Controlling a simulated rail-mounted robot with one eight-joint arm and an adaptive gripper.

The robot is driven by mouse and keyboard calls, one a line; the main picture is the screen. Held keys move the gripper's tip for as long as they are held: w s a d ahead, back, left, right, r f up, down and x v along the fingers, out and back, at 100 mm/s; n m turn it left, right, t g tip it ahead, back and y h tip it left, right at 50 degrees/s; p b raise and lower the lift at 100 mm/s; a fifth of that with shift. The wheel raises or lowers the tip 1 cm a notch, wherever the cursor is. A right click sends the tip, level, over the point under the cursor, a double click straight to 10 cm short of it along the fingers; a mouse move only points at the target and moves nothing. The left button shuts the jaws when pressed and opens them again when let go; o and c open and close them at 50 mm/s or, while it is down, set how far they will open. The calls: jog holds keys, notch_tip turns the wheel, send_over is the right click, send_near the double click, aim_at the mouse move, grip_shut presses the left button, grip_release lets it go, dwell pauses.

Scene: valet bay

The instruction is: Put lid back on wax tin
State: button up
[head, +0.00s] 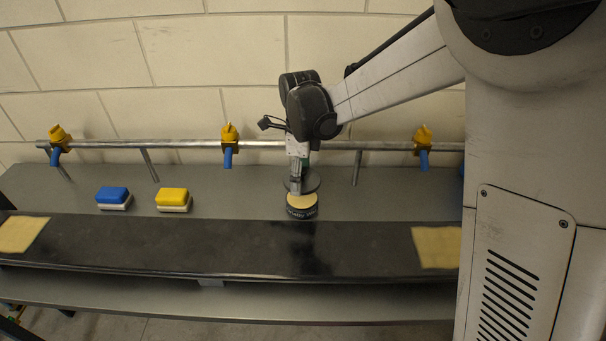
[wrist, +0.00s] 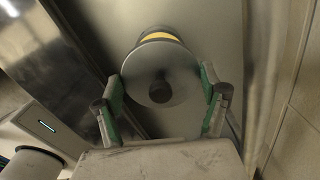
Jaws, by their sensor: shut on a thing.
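The wax tin (head: 302,212) stands upright on the bench, a round black tin with pale yellow wax showing at its open top. In the wrist view the lid (wrist: 178,62) is a grey disc with a dark knob, between the green-padded fingers of my gripper (wrist: 163,92). The lid overlaps the tin there, and a strip of yellow wax (wrist: 158,36) shows past its edge. The lid looks apart from the tin; the exact gap is hard to tell.
A blue sponge block (head: 113,195) and a yellow one (head: 173,196) sit left of the tin. A metal rail (head: 190,144) with yellow-and-blue taps runs behind. Tan cloths (head: 20,233) (head: 437,246) lie at both ends of the black front strip (head: 180,245). The bench around the tin is clear.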

aim_at(301, 197)
jog(key=shift+f+b, duration=1.55)
jog(key=shift+f, duration=1.15)
jog(key=shift+f+b, duration=0.15)
jog(key=shift+b, duration=0.6)
dwell(0.5)
jog(key=o, duration=1.1)
jog(key=shift+o, duration=0.4)
jog(key=shift+r+p, duration=1.85)
jog(key=shift+r, duration=1.7)
